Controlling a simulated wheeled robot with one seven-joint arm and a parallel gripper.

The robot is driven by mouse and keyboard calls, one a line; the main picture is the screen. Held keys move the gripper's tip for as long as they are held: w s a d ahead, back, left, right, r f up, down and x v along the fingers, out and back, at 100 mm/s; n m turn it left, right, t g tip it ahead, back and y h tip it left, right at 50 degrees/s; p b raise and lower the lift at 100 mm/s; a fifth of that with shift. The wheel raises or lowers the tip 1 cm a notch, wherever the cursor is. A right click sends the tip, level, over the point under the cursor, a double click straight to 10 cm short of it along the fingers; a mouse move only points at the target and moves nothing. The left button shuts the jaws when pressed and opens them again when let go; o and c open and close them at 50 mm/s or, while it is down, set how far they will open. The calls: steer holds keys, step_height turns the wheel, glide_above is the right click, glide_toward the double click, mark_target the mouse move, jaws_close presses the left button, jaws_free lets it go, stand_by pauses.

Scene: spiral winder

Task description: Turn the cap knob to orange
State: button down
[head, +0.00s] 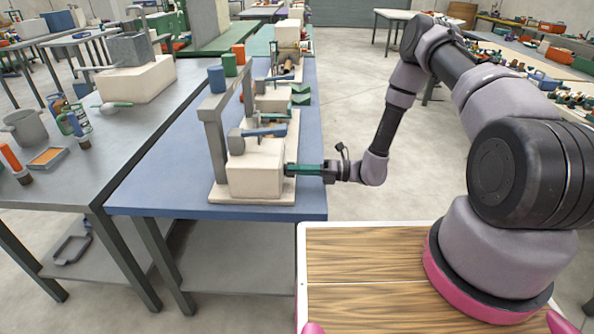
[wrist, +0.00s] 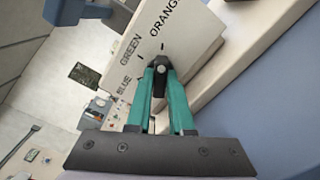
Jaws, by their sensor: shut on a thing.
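The spiral winder's cream box (head: 250,172) stands at the front of the blue table. In the wrist view its panel (wrist: 195,42) carries the words BLUE, GREEN and ORANGE with short dark marks around the small dark cap knob (wrist: 160,69). My gripper (head: 289,169) reaches the box's right side from the right. In the wrist view the teal fingers of my gripper (wrist: 160,72) converge and are shut on the knob. The fingers cover much of the knob, so I cannot tell which word it points to. The knob is hidden in the head view.
Blue (head: 217,79), green (head: 230,65) and orange (head: 239,54) cylinders stand in a row above the grey frame (head: 214,135). A grey table (head: 110,165) with tools and a pot is at left. Open floor lies right of the blue table (head: 150,190).

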steer(key=shift+w+d, duration=0.1)
stand_by(0.3)
steer(key=c, duration=0.8)
jaws_free()
steer(key=d, duration=1)
steer(key=shift+s+d, duration=0.25)
steer(key=shift+d, duration=0.15)
steer(key=s+d+r+n+g+h, duration=0.2)
steer(key=r+n+h, duration=0.2)
steer(key=r+n, duration=0.55)
steer(key=s+d+r+n+g+h, duration=0.2)
steer(key=r+n+h, duration=0.25)
steer(key=r, duration=1.05)
steer(key=s+d+r+n+t+h, duration=0.2)
steer(key=s+d+r+n+t, duration=0.1)
steer(key=r, duration=0.4)
steer(key=s+d+r+n+t+h, duration=0.3)
steer(key=s+r+n+t, duration=0.1)
steer(key=s+r, duration=0.3)
steer(key=s+d+r+n+t+h, duration=0.2)
steer(key=s+d+r+n+t, duration=0.1)
steer(key=r, duration=0.4)
steer(key=shift+s+d+n+t, duration=0.3)
steer(key=shift+s+d+n, duration=0.15)
steer(key=shift+s+n, duration=0.7)
